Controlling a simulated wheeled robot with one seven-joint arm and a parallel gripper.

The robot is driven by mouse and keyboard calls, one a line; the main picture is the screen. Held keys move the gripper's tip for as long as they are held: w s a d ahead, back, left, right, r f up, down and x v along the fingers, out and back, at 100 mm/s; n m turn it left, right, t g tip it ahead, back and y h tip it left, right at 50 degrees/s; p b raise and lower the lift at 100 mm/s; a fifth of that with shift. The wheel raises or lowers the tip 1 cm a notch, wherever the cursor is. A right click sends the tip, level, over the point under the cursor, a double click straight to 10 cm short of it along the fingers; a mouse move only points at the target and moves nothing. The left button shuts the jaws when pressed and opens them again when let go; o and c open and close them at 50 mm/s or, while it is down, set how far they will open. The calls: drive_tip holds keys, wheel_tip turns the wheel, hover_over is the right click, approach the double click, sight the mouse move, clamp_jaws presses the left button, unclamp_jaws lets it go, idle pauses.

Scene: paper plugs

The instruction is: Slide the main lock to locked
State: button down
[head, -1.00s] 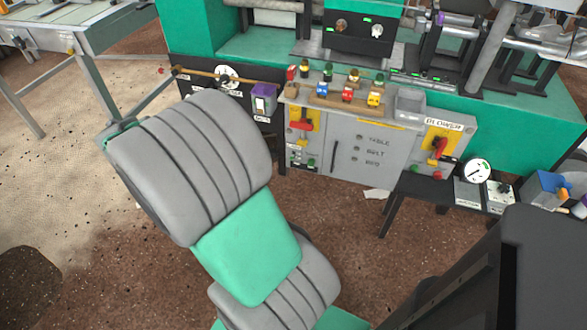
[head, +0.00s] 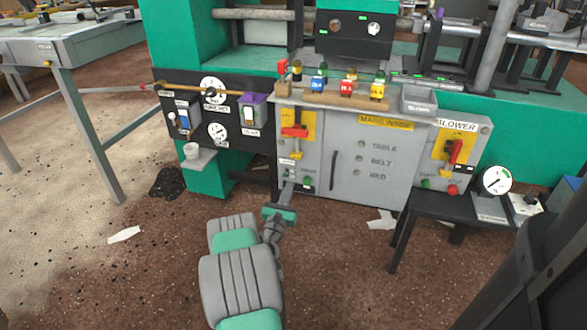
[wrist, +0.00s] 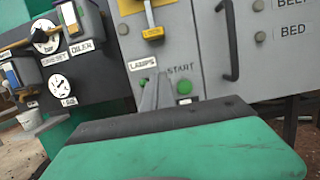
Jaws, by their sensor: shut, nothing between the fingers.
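A red rotary handle (head: 294,131) sits on a yellow plate at the upper left of the grey cabinet. A small yellow lock-like piece (head: 296,152) hangs just below it. In the wrist view this yellow piece (wrist: 153,30) is at the top, on a pale metal bar; I cannot tell whether it is the main lock or its state. My gripper (head: 288,187) is shut and empty, below the yellow piece and in front of the cabinet's lower left. In the wrist view its narrow fingers (wrist: 152,90) point up near the LAMPS label, left of the green START button (wrist: 184,87).
The cabinet door (head: 365,165) has a black vertical handle (wrist: 229,40). A black gauge panel (head: 190,125) adjoins on the left, with a small cup (head: 192,150) on a shelf below. A second red switch (head: 454,152) is at right. Floor in front is open.

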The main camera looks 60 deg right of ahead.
sight(296, 148)
drive_tip(key=b+x, duration=0.1)
drive_tip(key=x, duration=0.4)
drive_tip(key=shift+d, duration=0.35)
drive_tip(key=r, duration=0.4)
drive_tip(key=shift+w+d+r, duration=0.1)
drive_tip(key=shift+d+r, duration=0.05)
drive_tip(key=shift+d, duration=0.1)
